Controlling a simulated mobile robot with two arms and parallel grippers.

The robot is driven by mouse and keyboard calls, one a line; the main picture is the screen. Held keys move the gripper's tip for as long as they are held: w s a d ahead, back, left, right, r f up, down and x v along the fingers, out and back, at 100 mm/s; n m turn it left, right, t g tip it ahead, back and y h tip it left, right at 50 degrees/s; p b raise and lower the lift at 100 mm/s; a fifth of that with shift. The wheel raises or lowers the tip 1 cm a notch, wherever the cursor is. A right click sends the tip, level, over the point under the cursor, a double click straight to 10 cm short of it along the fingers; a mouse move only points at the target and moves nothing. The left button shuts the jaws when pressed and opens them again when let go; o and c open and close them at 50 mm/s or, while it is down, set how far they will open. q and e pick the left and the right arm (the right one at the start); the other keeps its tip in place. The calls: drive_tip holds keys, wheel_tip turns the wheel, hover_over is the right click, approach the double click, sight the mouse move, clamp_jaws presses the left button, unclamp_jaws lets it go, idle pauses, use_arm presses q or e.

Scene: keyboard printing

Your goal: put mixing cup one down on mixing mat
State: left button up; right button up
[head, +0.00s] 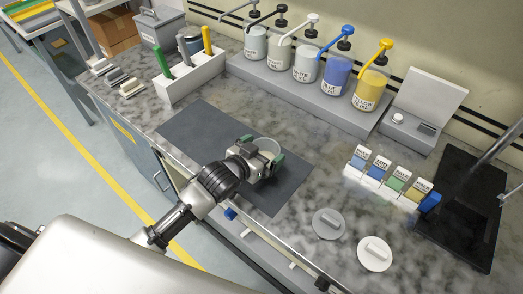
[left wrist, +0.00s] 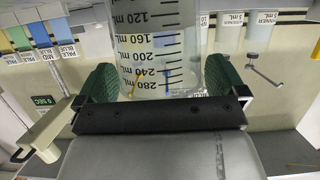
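The mixing cup (head: 268,144) is clear, with only its rim and upper wall showing behind my gripper in the head view. In the left wrist view the cup (left wrist: 160,45) shows black mL markings. My left gripper (head: 263,162) has its green-padded fingers on both sides of the cup, and they appear closed against its wall. The dark mixing mat (head: 195,130) lies flat on the counter under the gripper and cup. The cup's base is hidden, so I cannot tell whether it touches the mat. My right gripper is not in view.
Several pump bottles (head: 308,63) stand on a grey riser at the back. A white rack (head: 192,78) with colored-handled tools is beyond the mat. Small labelled packs (head: 376,173), a grey lid (head: 328,223) and a white lid (head: 375,254) are to the right.

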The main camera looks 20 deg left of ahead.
use_arm(q)
drive_tip(key=shift+r, duration=0.15)
drive_tip(key=shift+s+a, duration=0.15)
drive_tip(key=shift+s, duration=0.2)
drive_tip(key=b+v, duration=0.1)
drive_tip(key=v, duration=1)
drive_tip(key=shift+r+b, duration=0.2)
drive_tip(key=shift+b, duration=0.1)
